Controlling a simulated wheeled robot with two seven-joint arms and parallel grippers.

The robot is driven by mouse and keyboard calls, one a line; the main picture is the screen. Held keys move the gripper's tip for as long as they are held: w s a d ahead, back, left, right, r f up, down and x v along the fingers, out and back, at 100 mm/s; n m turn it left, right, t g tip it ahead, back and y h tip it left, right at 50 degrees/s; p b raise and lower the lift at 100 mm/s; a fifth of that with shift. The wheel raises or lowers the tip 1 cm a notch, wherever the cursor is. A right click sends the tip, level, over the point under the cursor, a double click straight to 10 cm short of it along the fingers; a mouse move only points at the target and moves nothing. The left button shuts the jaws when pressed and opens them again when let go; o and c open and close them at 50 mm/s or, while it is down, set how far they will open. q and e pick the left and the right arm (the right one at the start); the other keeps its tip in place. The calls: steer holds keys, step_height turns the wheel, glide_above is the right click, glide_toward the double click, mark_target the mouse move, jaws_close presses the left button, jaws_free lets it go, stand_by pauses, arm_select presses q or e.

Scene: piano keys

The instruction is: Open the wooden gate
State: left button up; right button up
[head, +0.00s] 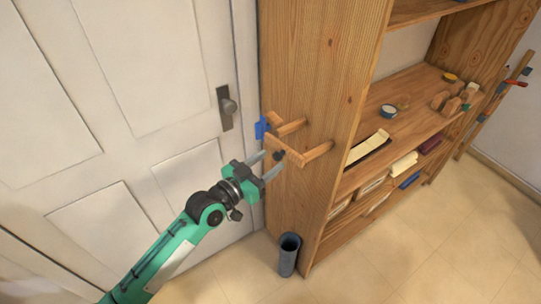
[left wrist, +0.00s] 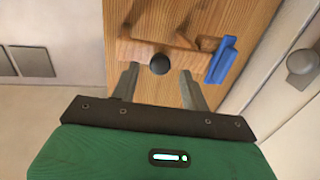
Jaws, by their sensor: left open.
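The wooden gate (head: 292,157) is a small light-wood bar fixed on pegs to the side of the tall bookshelf. A dark round knob (left wrist: 159,64) sits on its face. A blue piece (head: 260,128) is at one end; it also shows at the right end in the left wrist view (left wrist: 221,60). My left gripper (head: 270,163) is open, with its two fingers pointing at the gate. In the left wrist view the fingers (left wrist: 158,80) lie on either side of the knob, and it is unclear whether they touch anything. My right gripper is out of view.
The wooden bookshelf (head: 312,70) carries several small items on its shelves. A white door (head: 140,60) with a metal knob (head: 229,106) is to the left. A dark cylindrical bin (head: 289,255) stands on the floor by the shelf. The tiled floor (head: 430,230) at right is clear.

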arm_select(q)
steer(key=shift+x, duration=0.8)
steer(key=shift+c, duration=0.5)
jaws_close()
